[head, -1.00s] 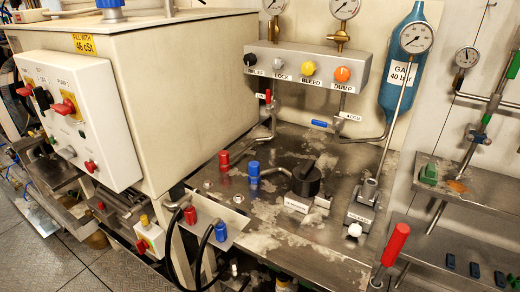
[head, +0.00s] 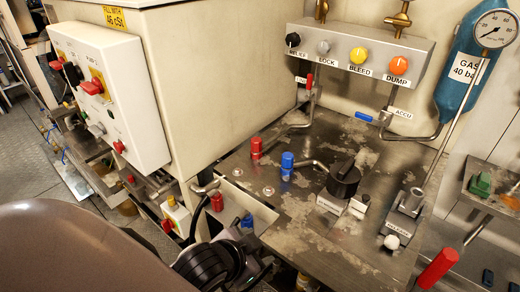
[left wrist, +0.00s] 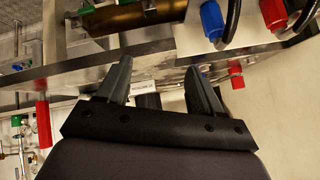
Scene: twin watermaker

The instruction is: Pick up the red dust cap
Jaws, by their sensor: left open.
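Two red caps show in the head view. One red cap (head: 256,147) stands upright on the steel worktop, left of a blue cap (head: 287,165). A red connector (head: 217,201) sits on the front bracket beside a blue connector (head: 247,220). I cannot tell for certain which is the dust cap. In the left wrist view, a small red piece (left wrist: 236,78) lies right of my left gripper (left wrist: 160,70), apart from it. The fingers are spread and empty. In the head view my left arm comes in at the lower left, partly hiding the front bracket. My right gripper is not in view.
A valve block (head: 362,52) with coloured knobs is behind. A control box (head: 110,95) is at left. Black hoses run by the bracket.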

